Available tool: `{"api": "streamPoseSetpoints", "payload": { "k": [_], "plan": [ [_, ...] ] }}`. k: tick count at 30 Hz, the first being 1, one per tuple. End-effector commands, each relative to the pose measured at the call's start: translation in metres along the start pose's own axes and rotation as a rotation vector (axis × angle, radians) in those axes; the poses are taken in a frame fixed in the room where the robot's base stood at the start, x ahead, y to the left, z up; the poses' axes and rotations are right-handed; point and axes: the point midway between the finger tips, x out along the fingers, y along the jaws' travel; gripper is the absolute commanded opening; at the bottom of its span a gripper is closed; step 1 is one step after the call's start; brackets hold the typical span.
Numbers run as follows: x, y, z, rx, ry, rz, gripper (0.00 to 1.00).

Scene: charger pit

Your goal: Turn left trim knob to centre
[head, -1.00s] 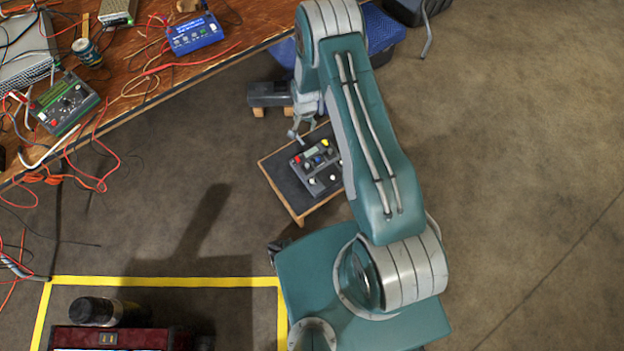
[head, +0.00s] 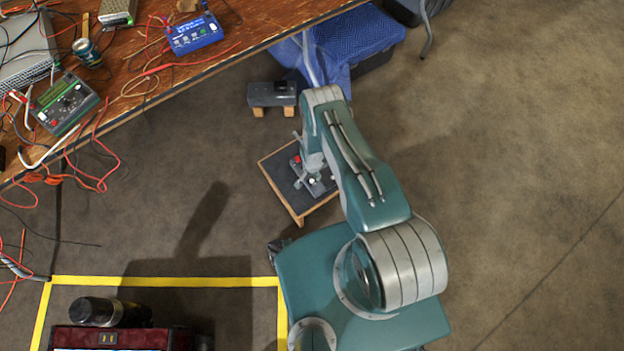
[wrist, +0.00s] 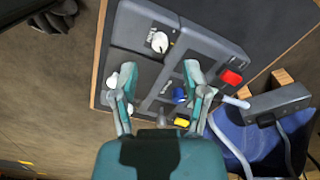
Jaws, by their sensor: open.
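The dark grey control box (wrist: 205,42) lies on a board below my gripper. In the wrist view, a white knob (wrist: 159,42) sits in the box's upper part, ahead of the fingertips. A second white knob (wrist: 112,79) shows beside my left finger. I cannot read the labels, so which one is the left trim knob is unclear. My gripper (wrist: 160,70) is open and empty, its fingers spread over the box; contact cannot be told. In the head view, one white knob (head: 311,181) shows beside my gripper (head: 306,177), and my arm hides much of the box.
A red control (wrist: 231,77), a blue knob (wrist: 180,95) and a yellow control (wrist: 182,122) are close to the fingers. A grey block (head: 272,93) on wooden feet stands behind the board (head: 280,186). A cluttered bench (head: 130,75) is upper left. Floor at right is clear.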

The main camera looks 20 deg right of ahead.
Motion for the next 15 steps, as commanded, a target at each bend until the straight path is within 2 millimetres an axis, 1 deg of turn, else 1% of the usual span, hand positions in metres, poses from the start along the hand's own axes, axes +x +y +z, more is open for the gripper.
{"api": "streamPoseSetpoints", "payload": {
  "k": [1,6,12,15],
  "plan": [
    [0.009,0.0,0.0,0.0,0.0,0.0,0.59],
    [0.031,0.0,0.0,0.0,0.0,0.0,0.59],
    [0.047,0.0,0.0,0.0,0.0,0.001,0.59],
    [0.049,0.0,0.0,0.0,0.001,0.0,0.59]
  ]
}}
